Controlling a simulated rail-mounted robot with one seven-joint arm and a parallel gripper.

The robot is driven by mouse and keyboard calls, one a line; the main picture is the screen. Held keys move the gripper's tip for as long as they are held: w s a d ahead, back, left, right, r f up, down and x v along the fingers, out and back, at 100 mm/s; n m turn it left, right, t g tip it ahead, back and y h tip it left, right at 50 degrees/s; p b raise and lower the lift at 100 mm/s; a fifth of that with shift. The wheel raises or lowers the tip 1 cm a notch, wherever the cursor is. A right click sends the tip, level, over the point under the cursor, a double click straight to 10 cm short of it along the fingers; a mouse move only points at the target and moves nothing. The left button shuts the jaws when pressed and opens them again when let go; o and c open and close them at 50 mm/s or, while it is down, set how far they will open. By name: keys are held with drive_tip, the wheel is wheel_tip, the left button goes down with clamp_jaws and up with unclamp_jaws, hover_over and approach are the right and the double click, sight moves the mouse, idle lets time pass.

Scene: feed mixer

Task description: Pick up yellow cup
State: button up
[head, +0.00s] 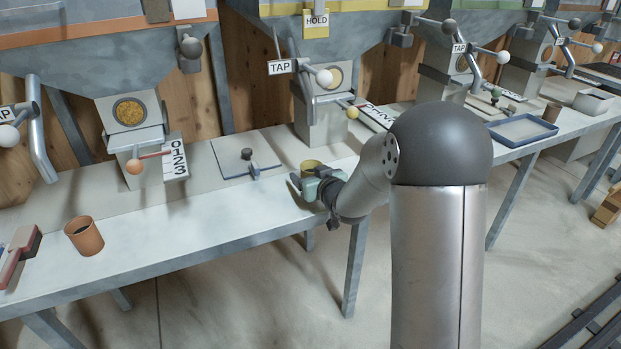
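The yellow cup (311,164) stands near the front edge of the long pale bench, at the middle of the head view. Only its rim and a little of its upper side show; my gripper hides the rest. My gripper (305,182) is low at the bench edge, right at the cup on its near side. One finger shows to the left of the cup's near side. I cannot tell whether the fingers touch the cup or how far apart they are.
An orange-brown cup (84,238) stands on the bench at the left, near a red and grey block (18,256). A flat plate with a small lever (249,158) lies left of my gripper. Hoppers with tap levers hang above. A blue tray (522,130) is at the right.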

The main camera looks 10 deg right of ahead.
sight(311, 166)
drive_tip(key=c, duration=0.7)
drive_tip(key=shift+r+p, duration=1)
drive_tip(key=shift+r, duration=0.8)
drive_tip(key=f+b+v, duration=0.2)
drive_tip(key=b+v, duration=0.2)
drive_tip(key=v, duration=0.5)
drive_tip(key=s+f+b+v, duration=0.1)
drive_tip(key=f+b+v, duration=0.1)
drive_tip(key=v, duration=0.8)
drive_tip(key=shift+s+d+f+b, duration=0.25)
drive_tip(key=shift+s+f+b, duration=0.05)
drive_tip(key=shift+b, duration=0.6)
